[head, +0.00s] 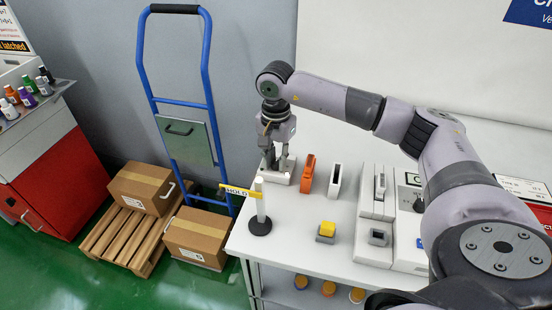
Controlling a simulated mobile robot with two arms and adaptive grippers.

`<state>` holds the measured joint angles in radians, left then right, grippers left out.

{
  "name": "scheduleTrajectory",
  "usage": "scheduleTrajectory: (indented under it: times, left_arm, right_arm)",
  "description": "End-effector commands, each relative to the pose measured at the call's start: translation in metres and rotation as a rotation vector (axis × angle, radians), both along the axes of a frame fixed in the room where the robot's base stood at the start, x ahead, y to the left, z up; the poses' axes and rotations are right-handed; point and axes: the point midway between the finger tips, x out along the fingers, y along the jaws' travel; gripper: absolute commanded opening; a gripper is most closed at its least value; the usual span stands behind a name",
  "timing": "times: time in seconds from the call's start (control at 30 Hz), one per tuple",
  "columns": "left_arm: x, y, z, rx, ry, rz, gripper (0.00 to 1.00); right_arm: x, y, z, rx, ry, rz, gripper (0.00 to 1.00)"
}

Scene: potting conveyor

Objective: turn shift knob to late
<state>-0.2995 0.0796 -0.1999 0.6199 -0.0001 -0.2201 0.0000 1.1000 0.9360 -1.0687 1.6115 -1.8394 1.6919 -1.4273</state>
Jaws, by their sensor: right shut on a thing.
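My right gripper (279,158) reaches down at the back left corner of the white table (290,252). Its fingers are shut on a small part on top of a low white box (283,178), which looks like the shift knob's housing. The fingers hide most of the knob, so its pointer and any "late" marking cannot be read. My left gripper is not in view.
An orange holder (308,172) and a white holder (335,180) stand right of the box. A post (260,205) with a yellow HOLD arm (238,192), a yellow button (328,229) and a white device (375,205) are nearer. A blue hand truck (211,105) stands left.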

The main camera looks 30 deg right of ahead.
Motion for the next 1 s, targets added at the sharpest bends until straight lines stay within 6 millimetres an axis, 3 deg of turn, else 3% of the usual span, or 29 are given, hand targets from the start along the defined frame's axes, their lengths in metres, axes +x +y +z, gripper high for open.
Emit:
scheduleTrajectory:
  times: [0.03,0.07,0.33,0.73,1.0]
  left_arm:
    - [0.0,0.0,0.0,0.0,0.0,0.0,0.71]
    - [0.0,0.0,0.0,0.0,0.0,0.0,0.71]
    - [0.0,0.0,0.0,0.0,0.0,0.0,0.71]
    - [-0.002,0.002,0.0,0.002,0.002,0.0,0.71]
    - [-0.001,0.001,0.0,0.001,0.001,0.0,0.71]
  right_arm:
    - [0.002,-0.001,0.003,0.001,-0.009,-0.003,0.0]
    - [0.002,-0.001,0.003,0.001,-0.009,-0.003,0.22]
    - [0.001,0.0,0.002,0.0,-0.004,-0.002,0.4]
    - [0.001,0.0,0.008,-0.001,-0.004,-0.001,0.41]
    - [0.002,0.0,0.059,0.0,-0.008,-0.002,0.41]
